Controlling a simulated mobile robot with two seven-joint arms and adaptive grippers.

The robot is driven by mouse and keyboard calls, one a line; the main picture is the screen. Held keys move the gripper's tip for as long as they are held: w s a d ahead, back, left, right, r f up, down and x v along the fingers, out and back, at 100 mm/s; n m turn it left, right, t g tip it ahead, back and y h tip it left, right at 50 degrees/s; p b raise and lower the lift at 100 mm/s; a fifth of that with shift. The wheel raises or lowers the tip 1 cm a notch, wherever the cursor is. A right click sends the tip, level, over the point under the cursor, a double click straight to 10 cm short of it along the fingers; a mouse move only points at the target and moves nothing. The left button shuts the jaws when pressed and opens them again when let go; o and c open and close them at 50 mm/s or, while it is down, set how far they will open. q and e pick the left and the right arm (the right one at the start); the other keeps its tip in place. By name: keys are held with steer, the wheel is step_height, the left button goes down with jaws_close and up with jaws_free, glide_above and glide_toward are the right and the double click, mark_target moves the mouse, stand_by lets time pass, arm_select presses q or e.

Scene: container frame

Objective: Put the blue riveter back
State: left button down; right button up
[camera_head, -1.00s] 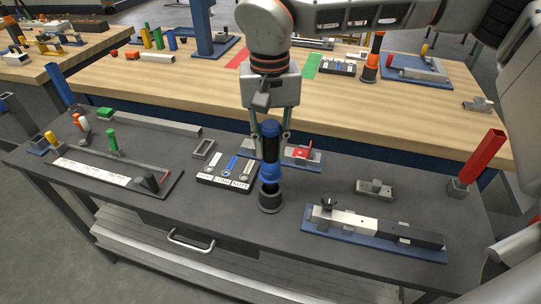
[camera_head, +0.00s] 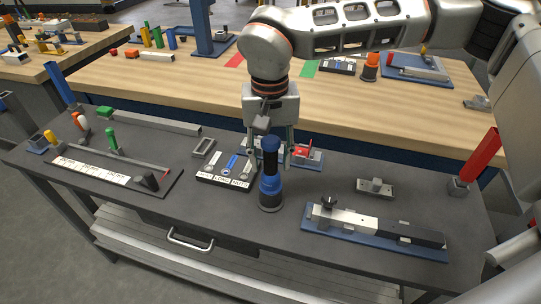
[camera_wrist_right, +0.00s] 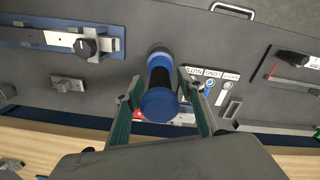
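The blue riveter (camera_head: 270,168), blue with a black band, stands upright in its dark round holder (camera_head: 271,208) on the grey bench. In the right wrist view the riveter (camera_wrist_right: 159,98) is seen from its top end, with the dark holder rim (camera_wrist_right: 159,51) around its far end. My right gripper (camera_head: 270,165) points down around the riveter's upper part. Its fingers stand apart on either side, with gaps to the riveter. It also shows in the right wrist view (camera_wrist_right: 161,82). My left gripper is not in view.
A black labelled tray (camera_head: 224,170) stands close left of the holder. A small blue fixture with a red part (camera_head: 305,155) is behind right. A blue-based fixture (camera_head: 375,231) lies to the right. An orange riveter (camera_head: 370,67) stands on the wooden table behind.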

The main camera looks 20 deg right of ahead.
step_height(320, 180, up, 13)
steer(key=shift+p, duration=0.3)
stand_by(0.5)
